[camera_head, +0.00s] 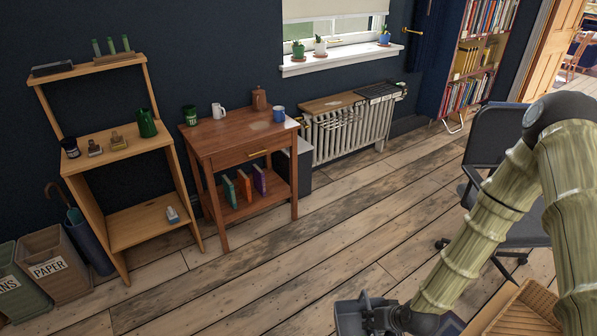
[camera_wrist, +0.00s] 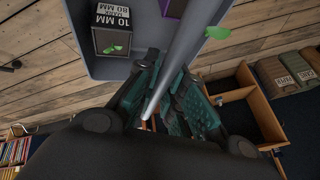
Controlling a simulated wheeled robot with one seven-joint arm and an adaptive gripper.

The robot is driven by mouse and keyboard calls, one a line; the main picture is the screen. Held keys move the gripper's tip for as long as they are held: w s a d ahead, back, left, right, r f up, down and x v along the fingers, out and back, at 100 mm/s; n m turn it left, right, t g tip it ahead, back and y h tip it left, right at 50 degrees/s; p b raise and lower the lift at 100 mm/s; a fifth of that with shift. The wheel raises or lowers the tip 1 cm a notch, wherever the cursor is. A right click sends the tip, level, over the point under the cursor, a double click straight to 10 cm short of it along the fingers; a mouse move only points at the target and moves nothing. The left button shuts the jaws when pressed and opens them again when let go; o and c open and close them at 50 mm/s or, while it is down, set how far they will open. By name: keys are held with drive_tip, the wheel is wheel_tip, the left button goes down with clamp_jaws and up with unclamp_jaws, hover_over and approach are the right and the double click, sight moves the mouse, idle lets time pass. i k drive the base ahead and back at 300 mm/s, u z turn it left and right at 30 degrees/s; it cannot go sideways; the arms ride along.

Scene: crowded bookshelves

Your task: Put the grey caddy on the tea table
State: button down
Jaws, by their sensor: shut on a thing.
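The grey caddy (camera_head: 350,314) is at the bottom of the head view, partly cut off by the frame edge. My gripper (camera_head: 383,318) is shut on it, well in front of the table. In the wrist view, the fingers (camera_wrist: 163,98) close around the caddy's long grey handle bar. Its grey tray (camera_wrist: 98,68) holds a dark box with white lettering (camera_wrist: 112,28), and a purple thing shows at the top edge. The tea table (camera_head: 236,137) is a brown wooden table with a drawer and lower shelf. A green tin, white mug, brown canister and blue mug stand along its back and right.
A light wooden shelf unit (camera_head: 123,147) stands left of the table, with bins (camera_head: 52,265) beyond it. A radiator (camera_head: 350,130) is behind right. A dark chair (camera_head: 492,150) and wicker basket (camera_head: 518,312) are at right. Floor before the table is clear.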

sight(236, 131)
drive_tip(key=i, duration=1.95)
drive_tip(key=u, duration=1.15)
